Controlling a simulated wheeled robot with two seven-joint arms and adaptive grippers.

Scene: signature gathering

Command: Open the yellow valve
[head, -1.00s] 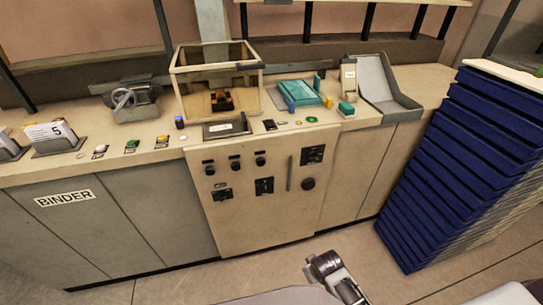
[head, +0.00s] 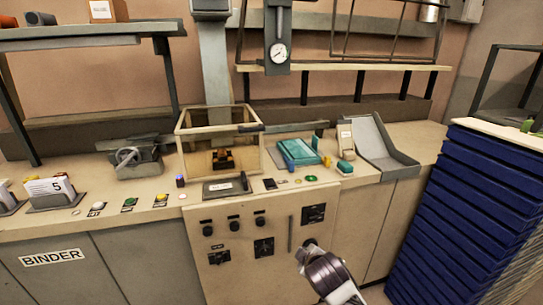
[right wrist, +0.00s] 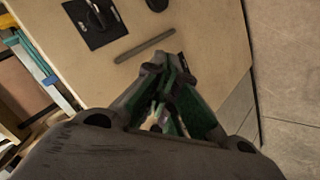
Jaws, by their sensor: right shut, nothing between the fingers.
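I cannot make out a yellow valve in either view. My right gripper (right wrist: 172,85) is shut and empty in the right wrist view, with its fingers pointing at the beige cabinet front (right wrist: 200,40). A long grey handle (right wrist: 145,44) lies just beyond the fingertips; I cannot tell whether they touch it. In the head view the same handle (head: 290,233) stands upright on the cabinet. A part of my arm reaches up from the bottom of the head view, in front of the cabinet's lower right. My left gripper is not in view.
A round gauge (head: 278,54) hangs above the counter. The counter (head: 105,216) carries an open-topped frame box (head: 180,150), a grey handwheel device (head: 128,158), a teal block (head: 298,152) and several buttons. Stacked blue trays (head: 455,200) stand at the right.

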